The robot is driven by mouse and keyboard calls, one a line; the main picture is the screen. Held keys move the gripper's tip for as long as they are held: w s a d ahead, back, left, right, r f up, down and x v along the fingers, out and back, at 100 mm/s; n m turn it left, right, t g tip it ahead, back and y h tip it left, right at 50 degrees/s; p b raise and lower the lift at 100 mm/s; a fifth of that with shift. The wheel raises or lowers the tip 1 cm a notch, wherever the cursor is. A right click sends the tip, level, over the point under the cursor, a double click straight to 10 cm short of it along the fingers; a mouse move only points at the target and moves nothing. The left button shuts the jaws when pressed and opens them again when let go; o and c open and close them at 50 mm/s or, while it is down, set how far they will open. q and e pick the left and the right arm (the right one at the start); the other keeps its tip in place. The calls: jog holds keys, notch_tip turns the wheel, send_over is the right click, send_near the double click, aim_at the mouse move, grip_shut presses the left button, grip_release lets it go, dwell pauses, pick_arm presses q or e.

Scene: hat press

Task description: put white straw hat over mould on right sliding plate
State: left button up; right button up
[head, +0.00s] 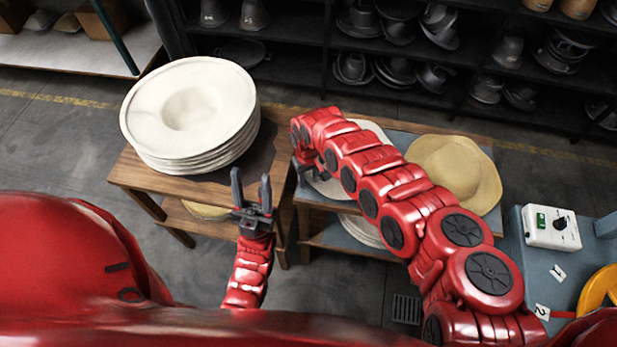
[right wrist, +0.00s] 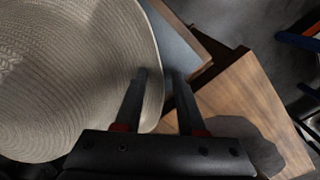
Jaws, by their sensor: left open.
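A white straw hat (head: 372,128) lies on the middle table, partly hidden behind my right arm. Its ribbed brim fills the left of the right wrist view (right wrist: 70,70). My right gripper (right wrist: 160,75) is at the brim's edge, one finger over the brim and the other just outside it. The fingers stand apart, and I see no clear grip on the hat. My left gripper (head: 250,180) is open and empty, pointing up in front of the left table. No mould or sliding plate can be made out.
A stack of white hats (head: 190,115) stands on the left wooden table (head: 140,178). A tan hat (head: 457,172) lies at the middle table's right. A blue bench (head: 545,265) with a white control box (head: 551,228) is at right. Dark shelves (head: 300,45) line the back.

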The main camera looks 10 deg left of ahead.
jog(key=shift+r, duration=0.2)
jog(key=shift+w+r, duration=0.1)
jog(key=shift+r, duration=0.15)
notch_tip(320, 180, up, 12)
jog(key=b, duration=0.1)
jog(key=shift+f, duration=0.25)
jog(key=shift+a, duration=0.1)
